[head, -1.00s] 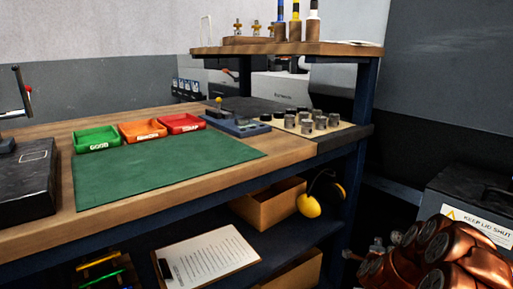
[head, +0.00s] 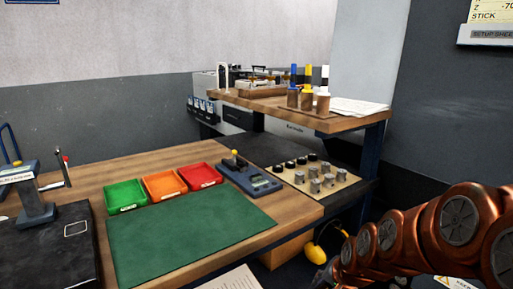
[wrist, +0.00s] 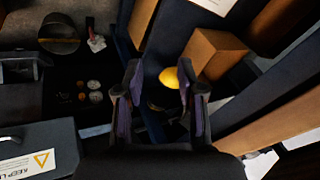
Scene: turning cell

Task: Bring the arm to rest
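My gripper (wrist: 161,78) shows in the wrist view with its two dark fingers apart and nothing held between them. It hangs over the floor and the lower bench area. A yellow ear-defender cup (wrist: 169,77) shows beyond the fingers, close to the right one in the picture, and I cannot tell how far off it is. In the head view my copper-coloured arm fills the lower right, to the right of the workbench (head: 290,213). My gripper is hidden or out of frame there.
Green (head: 125,196), orange (head: 165,186) and red (head: 200,175) trays sit behind a green mat (head: 190,235). A gauge (head: 250,178) and several metal parts stand near the bench's right end, below a raised shelf (head: 345,121). A lidded bin (wrist: 40,150) shows in the wrist view.

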